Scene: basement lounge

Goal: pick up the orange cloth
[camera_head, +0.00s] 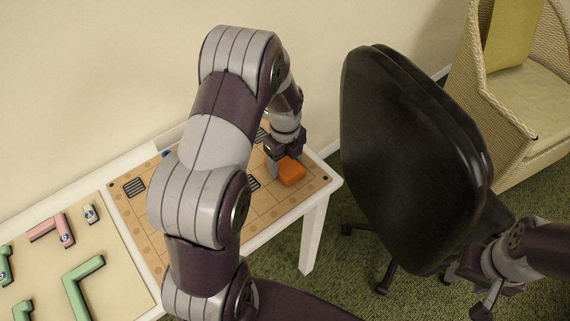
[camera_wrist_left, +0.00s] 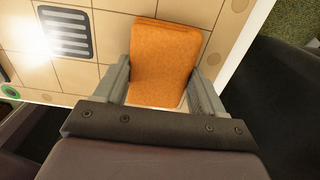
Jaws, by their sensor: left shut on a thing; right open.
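The orange cloth (camera_head: 291,171) looks like a small folded block near the right end of the white table. My left gripper (camera_head: 279,168) reaches down to it from above. In the left wrist view, the cloth (camera_wrist_left: 164,62) lies between the two fingers of my left gripper (camera_wrist_left: 163,85), which are shut on it. I cannot tell whether the cloth is touching the table top or just above it. My right gripper (camera_head: 489,293) is open and empty at the lower right, beside the black chair, away from the table.
The white table (camera_head: 316,217) carries a tan tiled board (camera_head: 204,240) with dark grilles, and pink and green pieces (camera_head: 84,274) at the left. A black office chair (camera_head: 405,160) stands close to the table's right. A wicker armchair (camera_head: 518,110) is behind it.

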